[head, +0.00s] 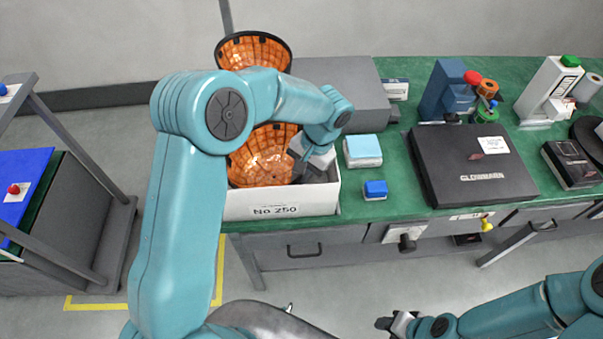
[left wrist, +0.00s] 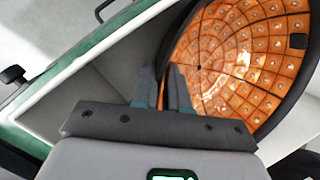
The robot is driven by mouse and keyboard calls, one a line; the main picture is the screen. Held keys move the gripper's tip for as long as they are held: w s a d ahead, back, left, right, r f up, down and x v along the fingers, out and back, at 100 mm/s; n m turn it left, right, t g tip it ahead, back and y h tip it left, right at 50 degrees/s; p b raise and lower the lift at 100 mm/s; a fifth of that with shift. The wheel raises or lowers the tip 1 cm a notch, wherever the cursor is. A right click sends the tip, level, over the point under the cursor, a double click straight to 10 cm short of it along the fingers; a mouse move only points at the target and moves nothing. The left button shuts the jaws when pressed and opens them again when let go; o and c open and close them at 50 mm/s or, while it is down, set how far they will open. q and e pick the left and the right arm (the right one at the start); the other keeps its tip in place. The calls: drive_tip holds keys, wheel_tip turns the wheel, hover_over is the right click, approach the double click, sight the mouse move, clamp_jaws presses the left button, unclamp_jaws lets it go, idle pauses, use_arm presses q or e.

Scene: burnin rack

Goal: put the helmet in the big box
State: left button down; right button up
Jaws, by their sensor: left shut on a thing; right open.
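The helmet (head: 262,160), a dark-rimmed shell with an orange tiled inside, sits in the white box (head: 282,205) marked No 250 at the bench's left end. My left gripper (head: 304,158) reaches down into the box at the helmet's right side. In the left wrist view the fingers (left wrist: 162,88) are shut at the rim of the helmet (left wrist: 235,60), inside the box (left wrist: 85,75). My left arm hides part of the helmet and the box's back. My right gripper (head: 392,325) is open and empty, low in front of the bench.
Another orange tiled shell (head: 254,50) shows behind my left arm. A grey case (head: 340,80), a light-blue block (head: 362,148), a blue block (head: 375,189) and a black laptop-like unit (head: 470,165) stand on the green bench. Free green surface lies around the blue block.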

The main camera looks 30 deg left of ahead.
use_arm(q)
drive_tip(key=c, duration=1.1)
unclamp_jaws()
drive_tip(key=shift+c, duration=0.2)
drive_tip(key=v, duration=1.2)
drive_tip(key=shift+r, duration=0.15)
drive_tip(key=shift+s, duration=0.1)
